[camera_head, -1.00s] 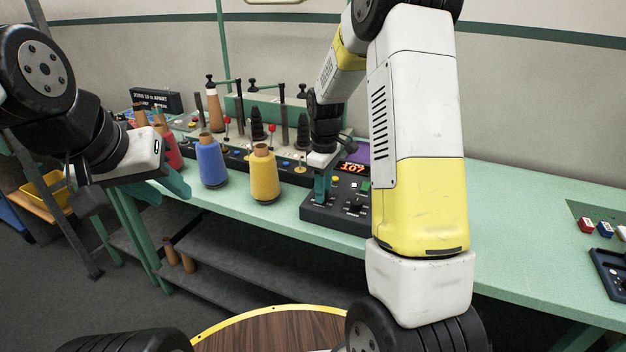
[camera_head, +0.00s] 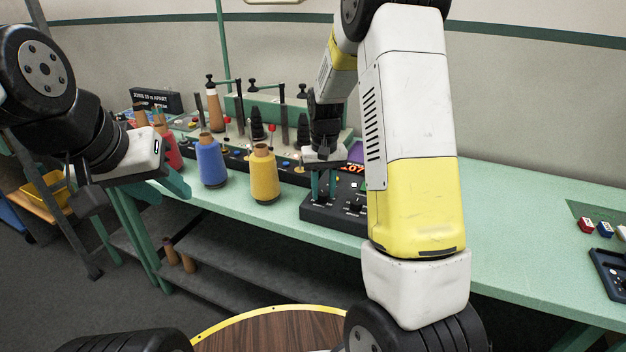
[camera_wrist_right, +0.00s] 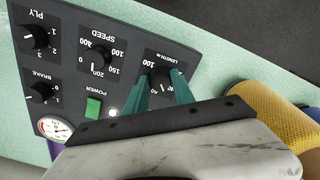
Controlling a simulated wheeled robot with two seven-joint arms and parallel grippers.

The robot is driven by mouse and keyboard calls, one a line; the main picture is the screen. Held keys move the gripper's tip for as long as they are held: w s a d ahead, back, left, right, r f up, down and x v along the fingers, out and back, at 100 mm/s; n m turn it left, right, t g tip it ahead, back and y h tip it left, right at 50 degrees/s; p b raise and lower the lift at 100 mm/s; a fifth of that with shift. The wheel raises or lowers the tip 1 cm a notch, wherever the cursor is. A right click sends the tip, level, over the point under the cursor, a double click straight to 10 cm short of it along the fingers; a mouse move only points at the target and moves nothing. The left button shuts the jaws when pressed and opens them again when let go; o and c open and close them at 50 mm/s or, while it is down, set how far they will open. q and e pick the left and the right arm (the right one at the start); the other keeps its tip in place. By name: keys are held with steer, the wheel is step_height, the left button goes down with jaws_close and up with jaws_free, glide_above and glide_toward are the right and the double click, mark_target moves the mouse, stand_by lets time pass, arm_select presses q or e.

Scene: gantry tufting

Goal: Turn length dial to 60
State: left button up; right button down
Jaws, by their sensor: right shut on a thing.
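The length dial (camera_wrist_right: 161,78) is a black knob on the dark control box, under the lettering "LENGTH m" in the right wrist view. My right gripper (camera_wrist_right: 162,88) has its two teal fingers on either side of this knob and is shut on it. The dial's pointer setting is not clear. In the head view the control box (camera_head: 318,214) stands on the green bench, with my right gripper (camera_head: 323,192) over its left part. My left gripper (camera_head: 180,182) hangs at the bench's left front, away from the box; its jaw opening is unclear.
The speed dial (camera_wrist_right: 100,57), ply dial (camera_wrist_right: 36,37), brake dial (camera_wrist_right: 40,91) and green power switch (camera_wrist_right: 93,107) share the panel. A yellow cone (camera_head: 264,178) and a blue cone (camera_head: 211,165) stand left of the box. The bench (camera_head: 500,215) to the right is mostly clear.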

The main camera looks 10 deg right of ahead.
mark_target(323, 193)
steer(key=m, duration=0.4)
steer(key=shift+m, duration=2.1)
steer(key=c, duration=1.1)
jaws_free()
steer(key=shift+o, duration=0.2)
steer(key=shift+r, duration=3.95)
